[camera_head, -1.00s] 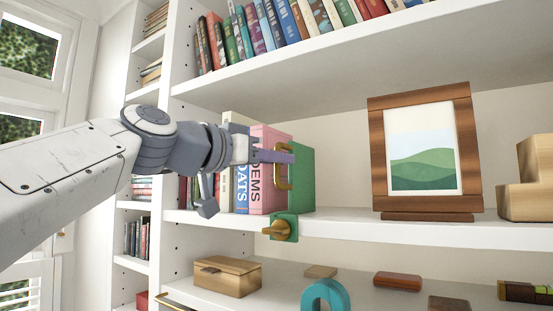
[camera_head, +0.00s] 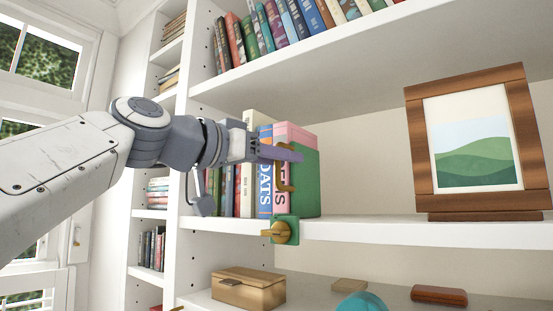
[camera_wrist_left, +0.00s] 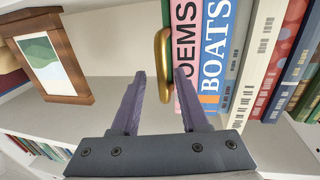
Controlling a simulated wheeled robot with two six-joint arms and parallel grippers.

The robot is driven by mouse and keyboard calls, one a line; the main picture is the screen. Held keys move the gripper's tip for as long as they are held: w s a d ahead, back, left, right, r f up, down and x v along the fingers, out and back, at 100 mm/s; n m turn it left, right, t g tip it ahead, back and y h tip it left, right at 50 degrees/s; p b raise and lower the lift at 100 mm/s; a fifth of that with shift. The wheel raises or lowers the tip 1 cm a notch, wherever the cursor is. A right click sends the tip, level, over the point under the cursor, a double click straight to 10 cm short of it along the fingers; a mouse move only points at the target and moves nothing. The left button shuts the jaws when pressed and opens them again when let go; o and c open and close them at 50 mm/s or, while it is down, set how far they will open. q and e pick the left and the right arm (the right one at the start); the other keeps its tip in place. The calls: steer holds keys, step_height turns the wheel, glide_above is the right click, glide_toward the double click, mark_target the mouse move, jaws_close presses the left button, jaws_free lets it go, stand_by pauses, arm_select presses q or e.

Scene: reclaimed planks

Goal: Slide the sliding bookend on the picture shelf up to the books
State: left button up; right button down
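The green sliding bookend (camera_head: 306,182) stands upright on the picture shelf at the right end of the book row, with a gold handle (camera_head: 284,187) and a gold knob (camera_head: 281,232) at the shelf's front edge. The pink book (camera_head: 296,134) is directly left of it; whether they touch, I cannot tell. My left gripper (camera_head: 298,154) is at the handle. In the left wrist view, the fingers (camera_wrist_left: 160,76) are apart with the gold handle (camera_wrist_left: 163,62) between them, nearer the right finger. The bookend's panel is mostly hidden there. My right gripper is not in view.
A framed landscape picture (camera_head: 421,160) stands on the same shelf to the right, with bare shelf (camera_head: 365,229) between. Above is a shelf of books (camera_head: 260,35). Below are a wooden box (camera_head: 248,288), a teal object (camera_head: 360,302) and small blocks.

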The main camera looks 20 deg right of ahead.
arm_select(q)
steer(key=b+v, duration=0.4)
steer(key=v, duration=0.6)
steer(key=shift+s+a+b, duration=0.2)
steer(key=shift+a+b, duration=0.05)
steer(key=shift+b, duration=0.1)
